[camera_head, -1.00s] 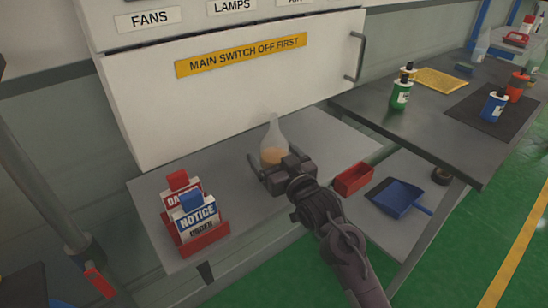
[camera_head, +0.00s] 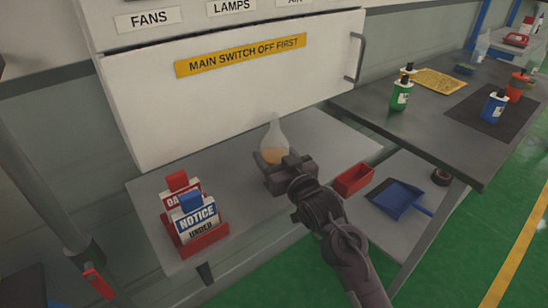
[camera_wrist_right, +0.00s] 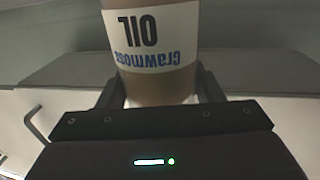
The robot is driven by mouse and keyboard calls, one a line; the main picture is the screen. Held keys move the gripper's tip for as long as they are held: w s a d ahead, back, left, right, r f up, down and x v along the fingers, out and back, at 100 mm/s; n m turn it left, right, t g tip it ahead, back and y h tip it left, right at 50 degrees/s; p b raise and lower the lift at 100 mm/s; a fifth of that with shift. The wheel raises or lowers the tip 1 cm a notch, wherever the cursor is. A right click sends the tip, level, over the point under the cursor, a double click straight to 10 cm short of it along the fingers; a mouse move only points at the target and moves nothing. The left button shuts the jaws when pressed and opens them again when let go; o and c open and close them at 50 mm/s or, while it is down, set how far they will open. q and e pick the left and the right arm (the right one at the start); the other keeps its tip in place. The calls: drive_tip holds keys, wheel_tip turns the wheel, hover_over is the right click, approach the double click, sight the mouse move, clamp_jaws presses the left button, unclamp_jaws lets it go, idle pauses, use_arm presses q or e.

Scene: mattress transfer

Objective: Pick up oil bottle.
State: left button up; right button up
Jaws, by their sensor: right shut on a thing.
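The oil bottle (camera_head: 275,144) is pale and translucent, with an amber lower part and a narrow top. It stands upright at the grey shelf under the white cabinet in the head view. My right gripper (camera_head: 275,163) is shut on it from the front and hides its lower part. In the right wrist view the bottle (camera_wrist_right: 155,50) fills the space between the two fingers (camera_wrist_right: 160,95), and its white label reads OIL upside down. Whether its base touches the shelf is hidden. My left gripper is not in view.
Danger and notice signs in a red holder (camera_head: 205,238) stand left on the shelf (camera_head: 240,225). A red bin (camera_head: 353,180) and blue dustpan (camera_head: 400,197) lie to the right. The dark table (camera_head: 400,125) holds green (camera_head: 401,95), blue (camera_head: 494,106) and red (camera_head: 518,86) bottles.

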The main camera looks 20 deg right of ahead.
sight(279, 136)
drive_tip(key=r, duration=0.6)
drive_tip(key=shift+s+d+r, duration=0.15)
drive_tip(key=shift+s+r, duration=0.15)
drive_tip(key=shift+s, duration=0.05)
drive_tip(key=s+d+p, duration=0.3)
drive_tip(key=s+p, duration=0.1)
drive_tip(key=s, duration=0.5)
drive_tip(key=s+d+p, duration=0.3)
drive_tip(key=s, duration=0.6)
drive_tip(key=s+a+f+m+h, duration=0.2)
drive_tip(key=a+f+h, duration=0.1)
drive_tip(key=f, duration=0.4)
drive_tip(key=shift+s+a+f, duration=0.3)
drive_tip(key=shift+a, duration=0.6)
